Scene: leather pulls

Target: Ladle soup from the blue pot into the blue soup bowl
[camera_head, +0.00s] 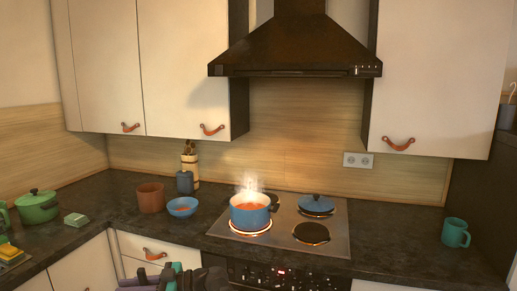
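The blue pot (249,218) stands on the glowing front left burner. Orange soup fills it and steam rises from it. The blue soup bowl (183,212) stands on the dark counter to the left of the stove, with something orange-red inside. My gripper (160,275) is at the bottom edge, low in front of the counter and apart from pot and bowl. It is partly cut off, with dark, teal and purple parts showing; its opening is unclear.
A brown pot (151,198) and a dark blue mug (185,182) stand near the bowl. A blue lid (316,204) lies at the stove's back right. A green pot (37,207) is far left, a teal mug (455,233) right. The range hood (296,45) hangs above.

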